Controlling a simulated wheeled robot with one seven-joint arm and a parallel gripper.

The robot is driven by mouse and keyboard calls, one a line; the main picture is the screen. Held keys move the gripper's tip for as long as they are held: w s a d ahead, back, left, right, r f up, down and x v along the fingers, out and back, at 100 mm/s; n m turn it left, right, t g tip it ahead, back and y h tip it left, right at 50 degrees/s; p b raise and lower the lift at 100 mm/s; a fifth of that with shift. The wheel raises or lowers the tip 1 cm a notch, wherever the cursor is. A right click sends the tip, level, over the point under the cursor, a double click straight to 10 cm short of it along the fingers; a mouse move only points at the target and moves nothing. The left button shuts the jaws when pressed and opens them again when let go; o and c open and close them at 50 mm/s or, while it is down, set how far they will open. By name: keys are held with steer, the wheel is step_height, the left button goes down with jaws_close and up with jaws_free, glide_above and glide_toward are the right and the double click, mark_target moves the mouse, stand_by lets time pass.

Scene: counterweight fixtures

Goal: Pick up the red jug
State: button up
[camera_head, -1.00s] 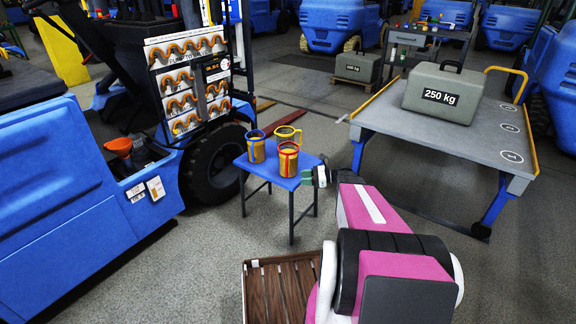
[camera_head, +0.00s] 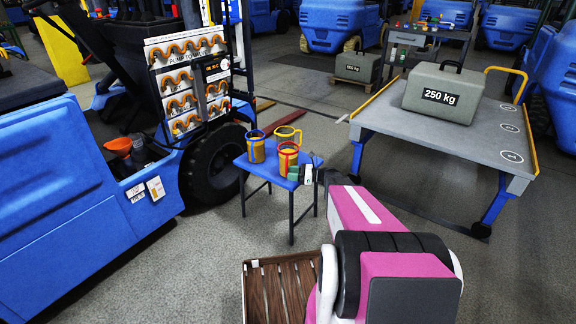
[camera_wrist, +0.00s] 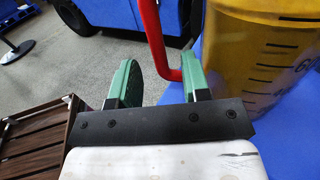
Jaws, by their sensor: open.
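The red jug (camera_head: 288,161) has a yellow body with red trim and stands upright on a small blue table (camera_head: 262,173). In the wrist view its body (camera_wrist: 255,60) fills the right side, with dark measuring marks. Its red handle (camera_wrist: 152,35) shows between my two green fingers, which are apart. I cannot tell whether either finger touches it. My gripper (camera_wrist: 158,62) is open; in the head view it (camera_head: 299,173) is at the jug's right side, just over the table's right part.
A blue-trimmed jug (camera_head: 256,151) and a yellow-handled jug (camera_head: 286,134) stand close by on the same table. A slatted wooden crate (camera_head: 283,290) is at the front. A blue forklift (camera_head: 80,210) is at left. A grey platform (camera_head: 440,140) bears a 250 kg weight (camera_head: 446,93).

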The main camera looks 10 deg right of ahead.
steer(key=x, duration=0.2)
steer(key=shift+w+a, duration=0.15)
steer(key=shift+a, duration=0.2)
jaws_close()
steer(key=shift+w+f, duration=0.1)
steer(key=shift+f, duration=0.05)
stand_by(1.0)
